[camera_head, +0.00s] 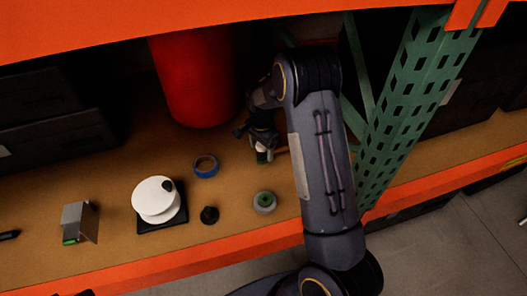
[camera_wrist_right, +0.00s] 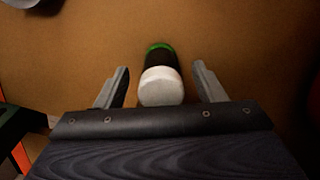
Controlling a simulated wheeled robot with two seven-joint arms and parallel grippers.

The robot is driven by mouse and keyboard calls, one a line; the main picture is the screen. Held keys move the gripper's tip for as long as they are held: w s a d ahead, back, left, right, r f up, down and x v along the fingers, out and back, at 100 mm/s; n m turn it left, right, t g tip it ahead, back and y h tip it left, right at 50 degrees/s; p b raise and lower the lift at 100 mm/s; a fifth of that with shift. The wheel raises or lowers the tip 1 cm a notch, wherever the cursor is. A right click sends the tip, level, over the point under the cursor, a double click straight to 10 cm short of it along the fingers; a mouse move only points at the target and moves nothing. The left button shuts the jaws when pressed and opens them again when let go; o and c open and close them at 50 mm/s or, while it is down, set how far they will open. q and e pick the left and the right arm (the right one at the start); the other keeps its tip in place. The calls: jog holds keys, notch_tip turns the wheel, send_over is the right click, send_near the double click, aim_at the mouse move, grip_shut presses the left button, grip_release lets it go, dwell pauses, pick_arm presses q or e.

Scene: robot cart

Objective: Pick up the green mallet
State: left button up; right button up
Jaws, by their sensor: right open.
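The green mallet (camera_wrist_right: 161,82) lies on the brown shelf board. In the right wrist view its head shows a white face toward me, a black middle and a green far end. In the head view a small part of the mallet (camera_head: 262,156) shows below my right gripper (camera_head: 262,145), and my arm hides much of the rest. My right gripper is open in the right wrist view (camera_wrist_right: 161,68), with one finger on each side of the mallet head and a gap on both sides. My left gripper is not in view.
A blue tape roll (camera_head: 205,166), a grey-green round item (camera_head: 264,202), a small black knob (camera_head: 209,215) and a white disc device (camera_head: 155,200) stand on the shelf to the left. A red cylinder (camera_head: 195,80) stands behind. A green perforated post (camera_head: 415,90) rises to the right.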

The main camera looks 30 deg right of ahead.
jog(key=shift+f, duration=1.35)
jog(key=shift+w, duration=0.1)
grip_shut()
jog(key=shift+r, duration=0.1)
jog(key=shift+r, duration=0.5)
jog(key=s+a+r+b, duration=0.3)
jog(key=s+a+r, duration=0.4)
jog(key=s+r, duration=0.45)
jog(key=b, duration=0.3)
send_over(244, 165)
jog(key=shift+d+f, duration=0.1)
jog(key=shift+f, duration=5.65)
jog(key=shift+f+b, duration=0.3)
jog(key=shift+f, duration=0.3)
